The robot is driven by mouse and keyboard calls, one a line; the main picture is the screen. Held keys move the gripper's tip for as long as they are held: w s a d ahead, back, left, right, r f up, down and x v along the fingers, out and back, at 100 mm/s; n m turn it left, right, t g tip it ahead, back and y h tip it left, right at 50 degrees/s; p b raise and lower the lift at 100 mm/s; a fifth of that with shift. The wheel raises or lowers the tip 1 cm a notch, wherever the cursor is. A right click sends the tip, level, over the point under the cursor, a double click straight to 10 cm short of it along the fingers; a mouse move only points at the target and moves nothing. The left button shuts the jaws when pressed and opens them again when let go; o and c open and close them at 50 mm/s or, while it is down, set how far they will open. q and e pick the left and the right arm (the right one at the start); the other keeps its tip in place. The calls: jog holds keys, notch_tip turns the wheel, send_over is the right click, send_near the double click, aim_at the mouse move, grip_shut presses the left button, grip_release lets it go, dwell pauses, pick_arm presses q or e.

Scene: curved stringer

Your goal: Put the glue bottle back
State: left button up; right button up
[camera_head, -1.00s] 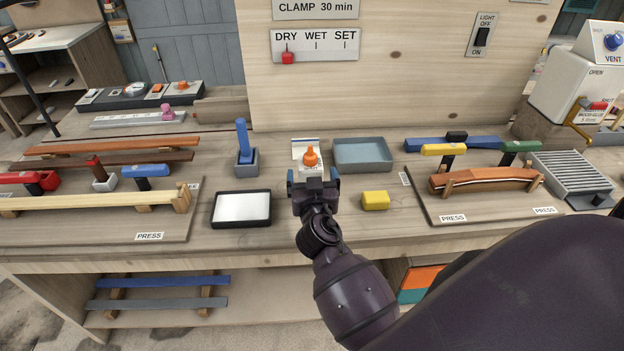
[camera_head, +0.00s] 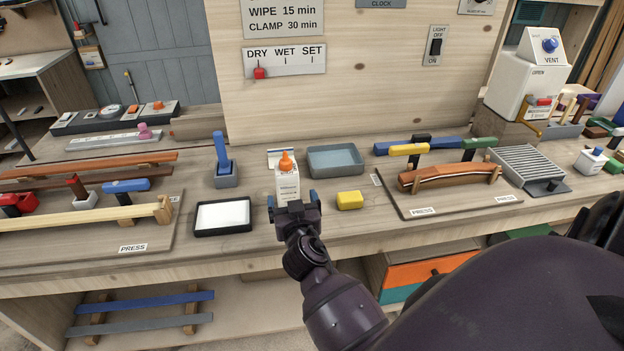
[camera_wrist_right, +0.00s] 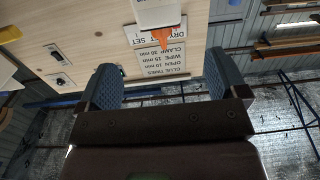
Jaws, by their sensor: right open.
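The glue bottle (camera_head: 288,184), white with an orange cap, stands upright on the workbench (camera_head: 262,245). A white card shows just behind it. My right gripper (camera_head: 294,202) is open on the near side of the bottle, its fingertips in front of the lower body. In the right wrist view the bottle (camera_wrist_right: 156,12) hangs upside down at the top edge, its orange tip pointing down. It lies beyond the open fingers (camera_wrist_right: 163,85), with nothing between them. The bottle's foot is partly hidden by the gripper in the head view. My left gripper is not in view.
A grey tray (camera_head: 335,175) lies behind and right of the bottle, and a yellow block (camera_head: 350,200) to its right. A white pad in a black frame (camera_head: 222,232) lies left, with a blue-handled tool in a grey holder (camera_head: 226,182) behind it.

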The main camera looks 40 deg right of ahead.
jog(key=s+a+f+n+g+y, duration=0.2)
jog(key=s+a+f+n+y, duration=0.1)
jog(key=s+f, duration=0.5)
jog(key=s+a+f+n+g+y, duration=0.2)
jog(key=s+f+y, duration=0.3)
jog(key=s+f, duration=0.4)
jog(key=s+a+n, duration=0.1)
jog(key=s, duration=0.3)
jog(key=shift+s, duration=0.2)
